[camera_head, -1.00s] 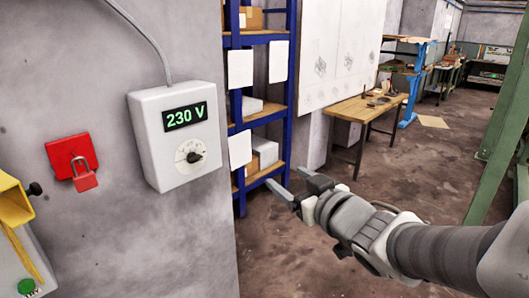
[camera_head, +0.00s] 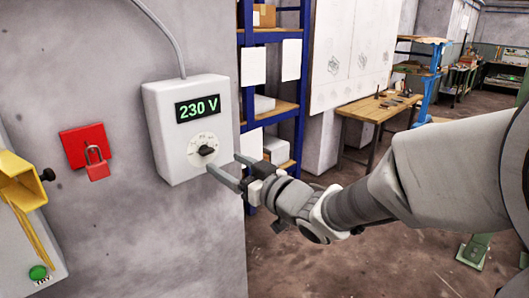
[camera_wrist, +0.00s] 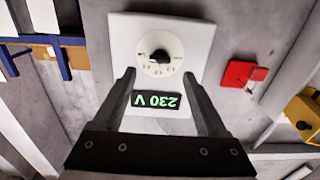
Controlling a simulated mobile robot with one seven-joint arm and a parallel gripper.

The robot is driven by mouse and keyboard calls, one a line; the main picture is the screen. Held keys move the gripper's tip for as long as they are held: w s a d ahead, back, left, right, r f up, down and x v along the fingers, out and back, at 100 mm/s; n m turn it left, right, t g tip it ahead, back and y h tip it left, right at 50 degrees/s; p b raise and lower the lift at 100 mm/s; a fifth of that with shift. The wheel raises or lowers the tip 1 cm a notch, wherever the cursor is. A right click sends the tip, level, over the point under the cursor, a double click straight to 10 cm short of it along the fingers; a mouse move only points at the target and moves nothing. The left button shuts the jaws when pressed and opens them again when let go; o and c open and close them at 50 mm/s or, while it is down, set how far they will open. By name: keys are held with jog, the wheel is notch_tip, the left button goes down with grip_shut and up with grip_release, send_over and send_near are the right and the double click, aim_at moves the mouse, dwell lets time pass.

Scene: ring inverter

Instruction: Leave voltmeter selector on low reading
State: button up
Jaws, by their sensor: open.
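The voltmeter is a white wall box (camera_head: 165,150) with a green display (camera_head: 198,108) reading 230 V. Its selector is a black knob (camera_head: 206,151) on a round pale dial below the display. In the wrist view the box (camera_wrist: 190,60) appears upside down, with the knob (camera_wrist: 160,55) above the display (camera_wrist: 158,101). My gripper (camera_head: 223,169) is open and empty, just right of and below the dial in the head view. In the wrist view my gripper (camera_wrist: 158,80) has its fingers spread either side of the display, pointing toward the dial. The dial's small markings are not readable.
A red plate with a padlock (camera_head: 97,165) is on the wall left of the box. A yellow part (camera_head: 20,182) and a green button (camera_head: 38,273) are further left. A blue shelf (camera_head: 247,60) and a wooden table (camera_head: 370,110) stand behind on the right.

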aim_at(209, 153)
jog(key=x, duration=0.7)
grip_shut()
